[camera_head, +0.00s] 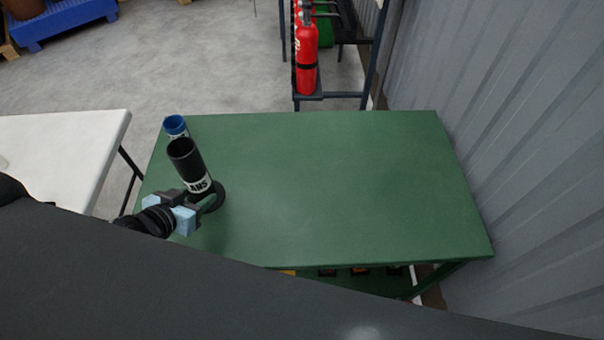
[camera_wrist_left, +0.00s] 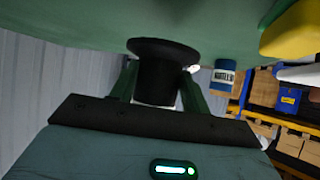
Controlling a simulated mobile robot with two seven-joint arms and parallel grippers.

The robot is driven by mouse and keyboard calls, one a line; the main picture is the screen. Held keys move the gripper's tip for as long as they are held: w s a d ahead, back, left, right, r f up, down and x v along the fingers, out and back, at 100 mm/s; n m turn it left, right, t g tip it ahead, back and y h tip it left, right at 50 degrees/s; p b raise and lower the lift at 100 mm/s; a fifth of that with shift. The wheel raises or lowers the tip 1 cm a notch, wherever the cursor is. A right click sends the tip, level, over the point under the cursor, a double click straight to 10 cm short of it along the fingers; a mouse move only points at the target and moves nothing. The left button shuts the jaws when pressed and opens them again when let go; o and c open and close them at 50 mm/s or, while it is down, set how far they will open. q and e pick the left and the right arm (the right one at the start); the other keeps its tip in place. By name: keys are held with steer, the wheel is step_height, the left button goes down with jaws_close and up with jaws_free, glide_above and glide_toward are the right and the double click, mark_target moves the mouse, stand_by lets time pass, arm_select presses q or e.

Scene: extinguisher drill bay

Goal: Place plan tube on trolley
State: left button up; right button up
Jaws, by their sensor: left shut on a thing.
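The plan tube (camera_head: 184,157) is a black open-topped cylinder with a white label and a wide round foot. It stands close to upright at the left end of the green trolley top (camera_head: 320,185). My left gripper (camera_head: 203,198) is shut around its lower part, just above the foot. In the left wrist view, which is upside down, the tube's foot (camera_wrist_left: 163,48) shows against the green top, with the fingers (camera_wrist_left: 158,88) on both sides of the tube. I cannot tell whether the foot touches the top. My right gripper is not in view.
A blue labelled can (camera_head: 175,126) stands close behind the tube; it also shows in the left wrist view (camera_wrist_left: 223,74). The trolley's middle and right are bare. A white table (camera_head: 75,150) is at left, red extinguishers (camera_head: 306,60) behind, a corrugated wall (camera_head: 510,110) at right.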

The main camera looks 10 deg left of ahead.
arm_select(q)
steer(key=w+d, duration=0.6)
steer(key=d, duration=0.1)
steer(key=w+d+f+p, duration=0.1)
steer(key=w+d, duration=0.2)
steer(key=shift+d, duration=0.4)
steer(key=shift+w+d+f, duration=0.15)
steer(key=shift+w+d, duration=0.1)
steer(key=shift+d, duration=0.2)
steer(key=f, duration=0.2)
steer(key=shift+w+d+f, duration=0.35)
steer(key=shift+d, duration=0.05)
steer(key=shift+f, duration=0.35)
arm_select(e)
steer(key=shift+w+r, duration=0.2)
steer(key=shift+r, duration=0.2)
arm_select(q)
steer(key=shift+f, duration=0.1)
steer(key=shift+f, duration=0.1)
steer(key=o, duration=1.3)
steer(key=shift+f, duration=0.1)
